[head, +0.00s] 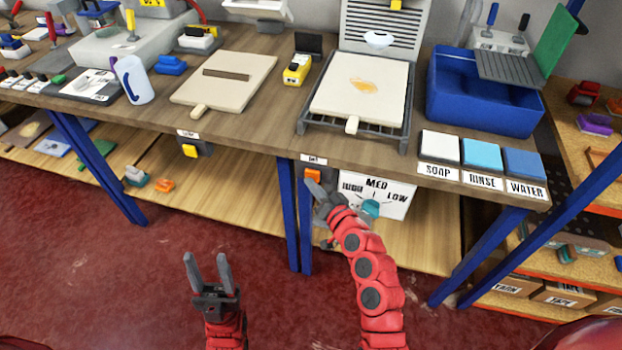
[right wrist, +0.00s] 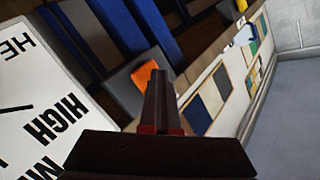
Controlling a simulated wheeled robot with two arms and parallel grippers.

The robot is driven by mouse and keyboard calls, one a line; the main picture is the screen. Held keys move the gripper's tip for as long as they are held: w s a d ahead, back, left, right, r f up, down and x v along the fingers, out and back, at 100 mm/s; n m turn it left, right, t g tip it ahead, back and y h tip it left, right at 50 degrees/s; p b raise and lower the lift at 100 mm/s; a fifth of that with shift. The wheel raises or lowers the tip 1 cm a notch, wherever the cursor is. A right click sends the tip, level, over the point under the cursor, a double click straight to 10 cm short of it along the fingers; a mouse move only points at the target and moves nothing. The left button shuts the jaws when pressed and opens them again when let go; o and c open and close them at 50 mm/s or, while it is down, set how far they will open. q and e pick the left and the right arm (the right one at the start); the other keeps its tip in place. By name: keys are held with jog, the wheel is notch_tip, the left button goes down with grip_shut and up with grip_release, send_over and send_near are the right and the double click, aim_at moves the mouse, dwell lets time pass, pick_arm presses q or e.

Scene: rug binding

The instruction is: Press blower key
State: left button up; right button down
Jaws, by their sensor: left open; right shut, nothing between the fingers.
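An orange key (head: 312,174) sits on a dark box under the table's front edge, below a small white label that I cannot read clearly. The orange key also shows in the right wrist view (right wrist: 144,74), just left of the fingertips. My right gripper (head: 320,196) is shut and empty, close below the orange key in the head view; I cannot tell whether it touches. A yellow key (head: 190,151) sits on a similar box further left, also under an unreadable label. My left gripper (head: 207,270) is open and empty, over the red floor.
A white dial panel (head: 398,197) marked MED and LOW hangs right beside my right gripper, partly behind my arm. Blue table legs (head: 298,225) stand below. Above are a pale board on a dark rack (head: 395,130), a blue basin (head: 450,95) and SOAP, RINSE and WATER pads.

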jog(key=shift+s, duration=0.15)
jog(key=shift+s+a, duration=0.25)
jog(key=shift+s, duration=0.45)
jog(key=shift+s, duration=0.1)
jog(key=s, duration=0.1)
jog(key=s+a, duration=0.1)
jog(key=s, duration=0.1)
jog(key=s+p, duration=0.1)
jog(key=shift+s+a, duration=0.3)
dwell(0.7)
